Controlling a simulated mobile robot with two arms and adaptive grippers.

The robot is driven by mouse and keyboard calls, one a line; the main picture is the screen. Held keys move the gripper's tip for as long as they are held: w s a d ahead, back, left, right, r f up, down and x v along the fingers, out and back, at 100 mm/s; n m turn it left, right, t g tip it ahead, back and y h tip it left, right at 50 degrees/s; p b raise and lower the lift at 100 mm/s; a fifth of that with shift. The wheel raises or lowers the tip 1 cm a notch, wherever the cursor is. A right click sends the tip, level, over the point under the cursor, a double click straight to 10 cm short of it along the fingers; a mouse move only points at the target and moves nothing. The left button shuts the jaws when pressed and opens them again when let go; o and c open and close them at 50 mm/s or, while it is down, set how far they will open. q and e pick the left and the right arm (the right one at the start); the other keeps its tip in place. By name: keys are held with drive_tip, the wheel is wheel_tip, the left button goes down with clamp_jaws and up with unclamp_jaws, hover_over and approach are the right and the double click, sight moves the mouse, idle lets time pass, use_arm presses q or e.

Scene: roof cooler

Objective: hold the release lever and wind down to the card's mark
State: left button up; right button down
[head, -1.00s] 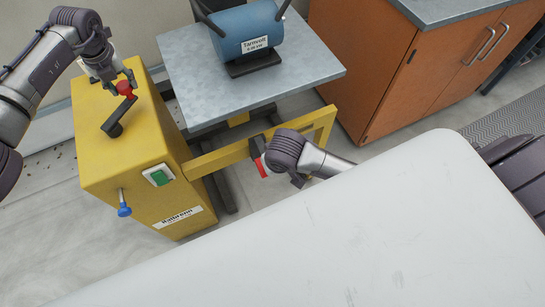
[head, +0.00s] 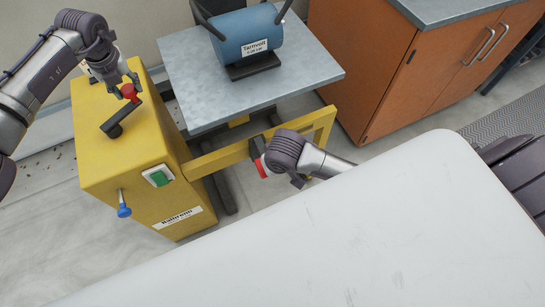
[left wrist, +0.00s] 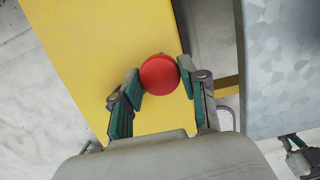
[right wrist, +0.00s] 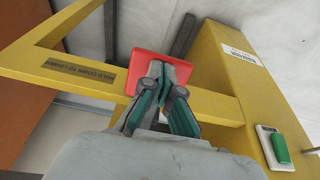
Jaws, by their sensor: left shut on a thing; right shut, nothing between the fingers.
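My left gripper (head: 123,90) is shut on the red knob (left wrist: 160,75) of the black crank (head: 122,116), on top of the yellow lift housing (head: 140,152). The crank arm points up and right in the head view. My right gripper (right wrist: 157,84) is shut with nothing between its fingers. Its tips are at the red pad (right wrist: 146,62) of the release lever, seeming to touch it; they partly hide it. A plate reading "HOLD DOWN TO LOWER" (right wrist: 78,71) is on the yellow bar beside it. I cannot make out the card or its mark.
The grey lift platform (head: 200,88) carries a blue cylinder (head: 232,42) on a dark stand. The housing has a green switch (head: 159,178) and a blue-knobbed lever (head: 124,210). An orange cabinet (head: 365,70) stands right of the platform. A white surface (head: 330,240) fills the foreground.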

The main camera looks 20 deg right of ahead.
use_arm(q)
drive_tip(key=shift+s+d+f, duration=0.1)
drive_tip(key=shift+s+d, duration=0.05)
drive_tip(key=shift+s, duration=0.35)
drive_tip(key=shift+s+d+f, duration=0.1)
drive_tip(key=shift+s+d, duration=0.05)
drive_tip(key=shift+s, duration=0.7)
use_arm(e)
drive_tip(key=shift+f, duration=0.1)
use_arm(q)
drive_tip(key=o, duration=0.8)
drive_tip(key=shift+s, duration=0.2)
use_arm(e)
drive_tip(key=shift+d, duration=0.1)
use_arm(q)
drive_tip(key=o, duration=0.5)
drive_tip(key=shift+r, duration=0.1)
drive_tip(key=shift+c, duration=0.2)
